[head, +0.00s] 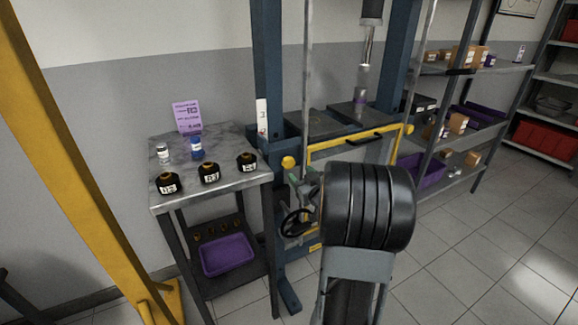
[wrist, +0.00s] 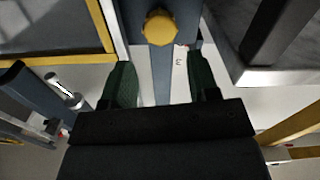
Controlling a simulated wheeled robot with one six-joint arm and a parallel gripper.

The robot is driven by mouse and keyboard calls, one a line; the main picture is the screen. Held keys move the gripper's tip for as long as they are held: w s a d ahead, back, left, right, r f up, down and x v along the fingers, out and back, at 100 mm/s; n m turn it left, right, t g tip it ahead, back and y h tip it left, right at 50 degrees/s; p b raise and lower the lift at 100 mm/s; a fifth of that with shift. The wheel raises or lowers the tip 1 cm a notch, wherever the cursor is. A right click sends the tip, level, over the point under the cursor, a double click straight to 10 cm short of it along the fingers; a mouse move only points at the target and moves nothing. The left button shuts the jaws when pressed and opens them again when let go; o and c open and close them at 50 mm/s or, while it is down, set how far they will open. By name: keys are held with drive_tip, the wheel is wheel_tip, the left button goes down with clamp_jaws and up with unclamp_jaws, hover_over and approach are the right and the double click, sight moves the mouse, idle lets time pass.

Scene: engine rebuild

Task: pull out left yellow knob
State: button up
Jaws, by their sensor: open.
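The left yellow knob (head: 288,162) sits on the blue post at the left end of the press's yellow-edged guard. In the wrist view the yellow knob (wrist: 159,27) is at the top middle, beyond my fingertips and roughly centred between them. My gripper (wrist: 160,80) is open, its two dark green fingers apart with nothing between them. In the head view my gripper (head: 304,184) shows only in part, just below and right of the knob; my arm hides the rest. A second yellow knob (head: 409,129) is at the guard's right end.
A black handwheel (head: 297,223) is on the press below the knob. A metal table (head: 226,133) with black containers, jars and a purple card stands to the left. A yellow post (head: 70,150) is at far left. Shelves (head: 470,128) with boxes stand at right; the right floor is clear.

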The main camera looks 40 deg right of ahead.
sight(290, 164)
drive_tip(key=w, duration=0.5)
drive_tip(key=w+d, duration=0.1)
drive_tip(key=w, duration=0.2)
drive_tip(key=shift+w, duration=0.15)
drive_tip(key=shift+c, duration=0.4)
